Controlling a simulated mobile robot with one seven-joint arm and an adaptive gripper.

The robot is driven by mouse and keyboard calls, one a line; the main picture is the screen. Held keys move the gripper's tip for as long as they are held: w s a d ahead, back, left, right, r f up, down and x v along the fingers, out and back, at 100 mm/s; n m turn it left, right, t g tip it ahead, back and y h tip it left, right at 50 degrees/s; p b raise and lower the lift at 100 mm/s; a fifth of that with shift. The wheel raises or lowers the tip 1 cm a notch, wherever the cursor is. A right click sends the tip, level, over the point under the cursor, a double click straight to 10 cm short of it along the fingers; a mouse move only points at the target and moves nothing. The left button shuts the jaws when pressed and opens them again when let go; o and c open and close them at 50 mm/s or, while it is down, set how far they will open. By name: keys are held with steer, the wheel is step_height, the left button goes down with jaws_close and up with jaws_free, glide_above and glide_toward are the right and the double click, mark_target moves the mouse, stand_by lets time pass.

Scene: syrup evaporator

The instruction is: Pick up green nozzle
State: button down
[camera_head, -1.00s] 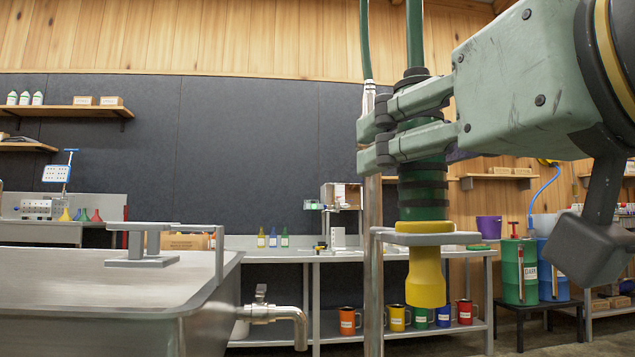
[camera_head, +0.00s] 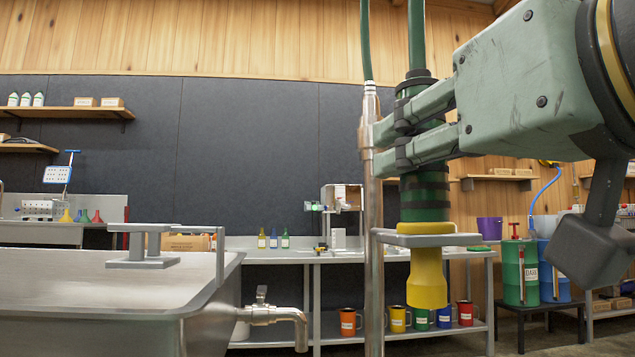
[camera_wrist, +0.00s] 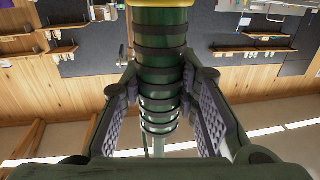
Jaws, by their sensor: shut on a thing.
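The green nozzle (camera_head: 424,192) hangs upright in the head view, with black rings around its green body and a yellow tip (camera_head: 426,280) below. It sits in a grey bracket (camera_head: 432,239), with yellow showing above and below the bracket. A green hose (camera_head: 416,35) runs up from its top. My gripper (camera_head: 384,145) comes in from the right and is shut on the upper green body. In the wrist view the nozzle (camera_wrist: 160,70) stands between the two ribbed finger pads. The far side of the grip is hidden in the head view.
A metal pipe (camera_head: 370,115) with its own green hose stands close left of my fingertips. A steel evaporator pan (camera_head: 100,280) with a tap (camera_head: 280,314) fills the lower left. Behind are a bench (camera_head: 340,256), colored mugs (camera_head: 397,318) and barrels (camera_head: 518,275).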

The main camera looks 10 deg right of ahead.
mark_target(417, 74)
steer(key=shift+s+a, duration=0.15)
steer(key=shift+s, duration=0.05)
step_height(417, 74, up, 11)
steer(key=p, duration=0.5)
steer(key=shift+w+f, duration=0.1)
steer(key=shift+f, duration=0.2)
steer(key=shift+w, duration=0.1)
